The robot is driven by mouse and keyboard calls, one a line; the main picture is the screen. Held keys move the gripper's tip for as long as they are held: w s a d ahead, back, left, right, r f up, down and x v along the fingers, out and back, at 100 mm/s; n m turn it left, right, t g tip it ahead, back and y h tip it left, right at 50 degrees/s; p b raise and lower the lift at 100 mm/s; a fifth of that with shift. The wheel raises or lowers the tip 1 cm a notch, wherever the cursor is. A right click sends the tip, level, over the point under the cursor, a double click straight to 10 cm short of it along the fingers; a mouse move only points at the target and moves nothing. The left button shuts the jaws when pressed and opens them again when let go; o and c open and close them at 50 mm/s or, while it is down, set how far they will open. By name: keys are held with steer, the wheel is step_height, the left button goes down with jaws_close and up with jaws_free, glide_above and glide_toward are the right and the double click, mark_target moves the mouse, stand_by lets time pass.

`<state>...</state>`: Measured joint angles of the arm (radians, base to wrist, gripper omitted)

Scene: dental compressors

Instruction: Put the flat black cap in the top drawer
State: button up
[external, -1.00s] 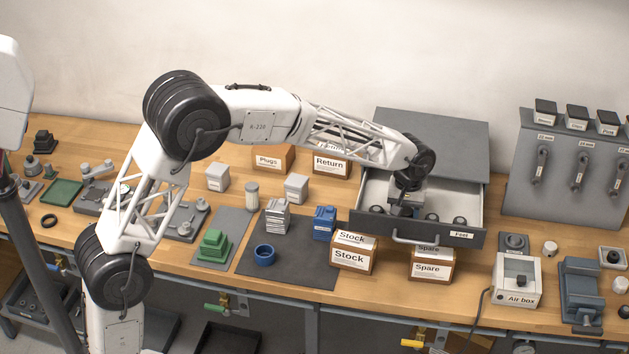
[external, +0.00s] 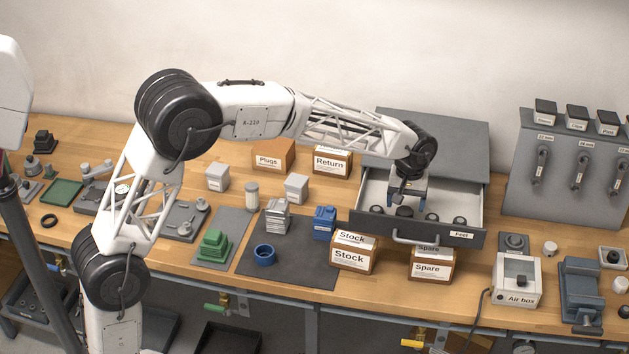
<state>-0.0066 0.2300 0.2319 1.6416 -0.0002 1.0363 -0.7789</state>
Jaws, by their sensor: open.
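The drawer (external: 470,237) of the grey cabinet stands pulled open, with a handle and a label on its front. Several small dark round pieces lie inside it, near the front wall. One of them, a low black cap (external: 404,211), lies just below my gripper (external: 408,200). It looks like the flat black cap, but it is too small to be sure. My gripper is open, points down over the drawer and is empty. The jaws are a little above the cap, apart from it as far as I can see.
A grey rack (external: 565,165) with hanging tools and an air box (external: 517,281) stand to the right.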

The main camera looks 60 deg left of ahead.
mark_target(403, 212)
step_height(403, 212, up, 9)
steer(key=shift+f, duration=0.2)
stand_by(0.9)
steer(key=s+r+m+t, duration=0.1)
steer(key=s+r+m, duration=0.15)
steer(key=s, duration=1.15)
steer(key=s+r+m, duration=0.2)
steer(key=s+r, duration=0.1)
steer(key=s, duration=1.2)
steer(key=s+f+m, duration=0.2)
steer(key=s+f, duration=0.2)
steer(key=s, duration=0.8)
steer(key=s+f+m+t, duration=0.1)
steer(key=s+f, duration=0.3)
steer(key=s, duration=0.9)
steer(key=shift+d+f+m+t, duration=0.25)
steer(key=shift+d+m, duration=0.2)
steer(key=shift+m, duration=0.4)
